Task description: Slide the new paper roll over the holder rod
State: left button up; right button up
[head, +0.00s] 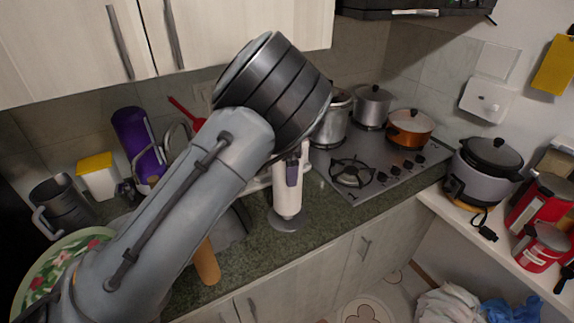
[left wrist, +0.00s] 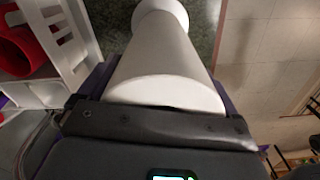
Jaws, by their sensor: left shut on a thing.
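A white paper roll (head: 286,200) stands roughly upright at the counter's front edge, over a round grey base (head: 289,224). My left gripper (head: 291,171) is shut on the upper part of the roll; a purple finger shows at its side. In the left wrist view the roll (left wrist: 165,68) runs away from me between the purple fingers (left wrist: 160,88), with a wider white end (left wrist: 162,10) at its far end. No rod shows, so I cannot tell whether the roll is around it. My right gripper is not in view.
A white rack (left wrist: 75,38) with a red item (left wrist: 22,45) is close beside the gripper. A wooden roller-like piece (head: 206,262) is at the front edge. The stove (head: 370,165) with several pots is to the right. A purple container (head: 135,140) stands at the back left.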

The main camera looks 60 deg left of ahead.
pick_arm(q)
jog(key=shift+f, duration=0.25)
jog(key=o, duration=1.1)
jog(key=shift+r, duration=0.1)
notch_tip(320, 180, up, 11)
jog(key=shift+f, duration=0.1)
